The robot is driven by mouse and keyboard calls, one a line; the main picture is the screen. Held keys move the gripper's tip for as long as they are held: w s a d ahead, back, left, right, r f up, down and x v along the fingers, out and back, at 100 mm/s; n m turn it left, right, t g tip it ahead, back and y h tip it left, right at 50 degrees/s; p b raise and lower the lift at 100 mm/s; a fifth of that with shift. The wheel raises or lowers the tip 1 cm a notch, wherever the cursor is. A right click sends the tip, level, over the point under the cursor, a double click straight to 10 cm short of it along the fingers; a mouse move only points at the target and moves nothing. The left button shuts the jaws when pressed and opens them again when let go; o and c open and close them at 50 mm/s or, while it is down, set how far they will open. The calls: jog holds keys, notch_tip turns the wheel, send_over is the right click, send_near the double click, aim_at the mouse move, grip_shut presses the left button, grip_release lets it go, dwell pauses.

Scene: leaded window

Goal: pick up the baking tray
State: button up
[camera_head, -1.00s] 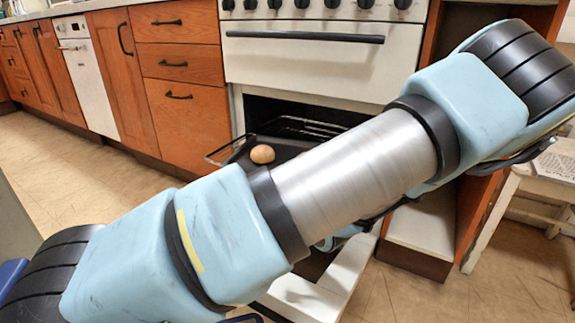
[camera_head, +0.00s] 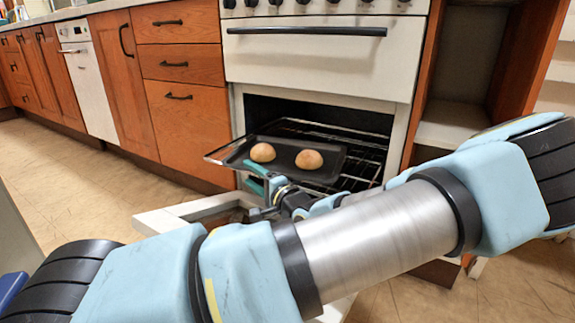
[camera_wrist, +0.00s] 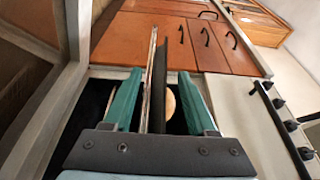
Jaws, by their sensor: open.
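My gripper (camera_head: 260,175) is at the tray's near side, by the left bun. In the wrist view my gripper (camera_wrist: 160,92) is open, with the tray (camera_wrist: 158,85) seen edge-on between its teal fingers and one bun (camera_wrist: 170,103) beside it. Contact with the fingers cannot be told.
The white oven door (camera_head: 180,216) is folded down below my gripper, partly hidden by my arm. The oven rack (camera_head: 365,157) shows right of the tray. Wooden cabinets (camera_head: 185,120) stand to the left, an open shelf unit (camera_head: 455,122) to the right. Floor at left is clear.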

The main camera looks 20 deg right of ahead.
jog(key=shift+x, duration=1.15)
grip_shut()
dwell(0.5)
